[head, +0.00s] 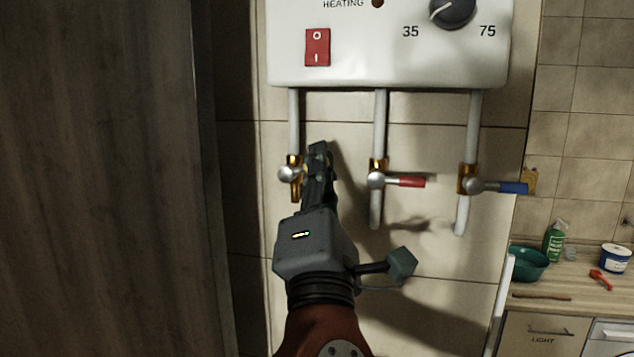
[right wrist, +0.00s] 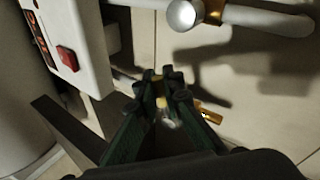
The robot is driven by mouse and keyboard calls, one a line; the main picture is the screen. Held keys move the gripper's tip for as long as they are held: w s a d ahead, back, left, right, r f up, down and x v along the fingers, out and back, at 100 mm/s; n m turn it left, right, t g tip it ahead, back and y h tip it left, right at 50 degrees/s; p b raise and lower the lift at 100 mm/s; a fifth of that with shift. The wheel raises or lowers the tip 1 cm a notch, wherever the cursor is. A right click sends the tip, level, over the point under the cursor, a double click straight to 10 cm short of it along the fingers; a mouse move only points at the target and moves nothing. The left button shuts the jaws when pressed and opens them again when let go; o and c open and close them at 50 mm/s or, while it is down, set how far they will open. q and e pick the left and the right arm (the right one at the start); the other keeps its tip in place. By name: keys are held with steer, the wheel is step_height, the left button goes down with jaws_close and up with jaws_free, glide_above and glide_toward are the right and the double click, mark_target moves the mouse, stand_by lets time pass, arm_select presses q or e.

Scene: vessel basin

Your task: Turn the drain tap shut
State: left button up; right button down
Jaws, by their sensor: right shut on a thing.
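The drain tap (head: 294,188) appears to be the left one of three taps under the white heater. It has a brass body and a round silver hub on a white pipe. My right gripper (head: 319,168) is just right of the hub and shut on the tap's lever, which its fingers mostly hide. In the right wrist view the fingers of my right gripper (right wrist: 162,88) are close together, with a small pale yellowish bit between them. The lever's angle is hard to tell. My left gripper is not in view.
The white heater (head: 390,60) hangs above, with a red switch (head: 317,47) and a dial (head: 452,10). A red-handled tap (head: 405,181) and a blue-handled tap (head: 505,187) are to the right, levers sideways. A dark panel (head: 100,180) fills the left. A counter (head: 560,280) is lower right.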

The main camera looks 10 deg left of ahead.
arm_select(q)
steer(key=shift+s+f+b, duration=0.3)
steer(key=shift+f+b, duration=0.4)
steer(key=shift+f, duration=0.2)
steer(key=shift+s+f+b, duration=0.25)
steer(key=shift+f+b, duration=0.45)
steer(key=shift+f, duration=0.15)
arm_select(e)
steer(key=shift+d+f+m+t+h, duration=0.15)
steer(key=shift+f+m+h, duration=0.2)
steer(key=shift+m+h, duration=0.75)
steer(key=shift+a+f+m+t+h, duration=0.1)
steer(key=shift+f+m+h, duration=0.2)
steer(key=shift+m+h, duration=0.75)
steer(key=shift+d+f+m+t+h, duration=0.15)
steer(key=shift+f+m+h, duration=0.3)
steer(key=shift+m, duration=1.1)
steer(key=shift+h, duration=0.3)
steer(key=c, duration=2.1)
jaws_free()
steer(key=shift+r, duration=0.1)
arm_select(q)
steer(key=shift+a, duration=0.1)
arm_select(e)
steer(key=v, duration=1.2)
steer(key=shift+s, duration=0.1)
